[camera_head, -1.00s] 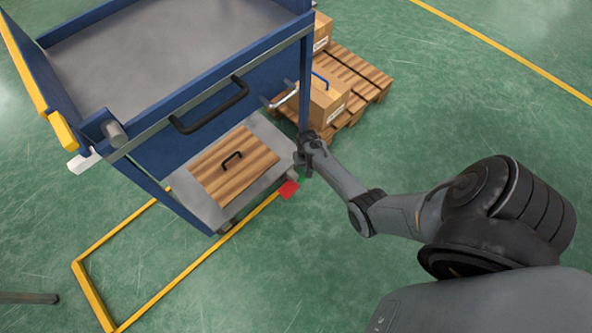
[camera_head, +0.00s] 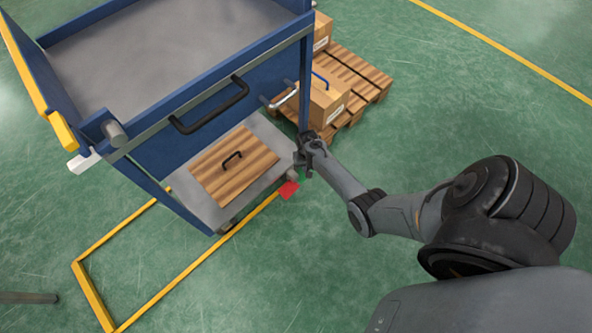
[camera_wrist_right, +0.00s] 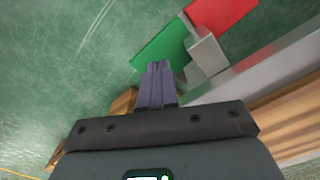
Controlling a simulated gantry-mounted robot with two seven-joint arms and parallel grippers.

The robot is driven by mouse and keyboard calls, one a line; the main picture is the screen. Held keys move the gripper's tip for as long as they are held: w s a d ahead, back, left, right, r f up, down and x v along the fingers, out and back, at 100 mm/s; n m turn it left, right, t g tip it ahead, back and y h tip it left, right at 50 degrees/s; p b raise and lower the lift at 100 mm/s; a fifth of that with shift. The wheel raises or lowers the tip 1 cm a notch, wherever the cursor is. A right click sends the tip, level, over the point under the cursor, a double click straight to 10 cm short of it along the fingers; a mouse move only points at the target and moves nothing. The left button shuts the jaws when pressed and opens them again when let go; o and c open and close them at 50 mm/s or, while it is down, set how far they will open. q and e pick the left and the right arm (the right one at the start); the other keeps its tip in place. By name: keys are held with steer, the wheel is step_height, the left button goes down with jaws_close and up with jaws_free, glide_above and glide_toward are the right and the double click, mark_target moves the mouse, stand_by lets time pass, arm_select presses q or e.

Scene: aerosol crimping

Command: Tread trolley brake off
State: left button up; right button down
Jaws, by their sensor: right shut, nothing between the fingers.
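The blue trolley (camera_head: 165,155) stands at the upper left of the head view, with a grey lower shelf (camera_head: 196,204). A red pedal plate (camera_head: 289,189) sticks out low at the shelf's right corner. In the right wrist view the red plate (camera_wrist_right: 222,12) lies beside a green plate (camera_wrist_right: 160,48), with a grey block (camera_wrist_right: 205,55) next to them. My right gripper (camera_head: 304,170) is at this corner. In the right wrist view its fingers (camera_wrist_right: 160,68) are together, empty, with tips over the green plate's edge; I cannot tell if they touch. My left gripper is out of view.
A wooden board with a black handle (camera_head: 232,172) lies on the lower shelf. A pallet (camera_head: 368,75) with cardboard boxes (camera_head: 325,103) stands behind the trolley's right side. Yellow floor lines (camera_head: 92,295) run beside the trolley. Green floor at the front is clear.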

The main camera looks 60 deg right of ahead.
steer(key=shift+f, duration=0.25)
stand_by(0.4)
steer(key=shift+d+f+b, duration=0.1)
steer(key=shift+f+b, duration=0.45)
steer(key=shift+f, duration=0.8)
step_height(320, 180, up, 8)
steer(key=p, duration=0.8)
steer(key=shift+p, duration=0.3)
steer(key=shift+s, duration=0.1)
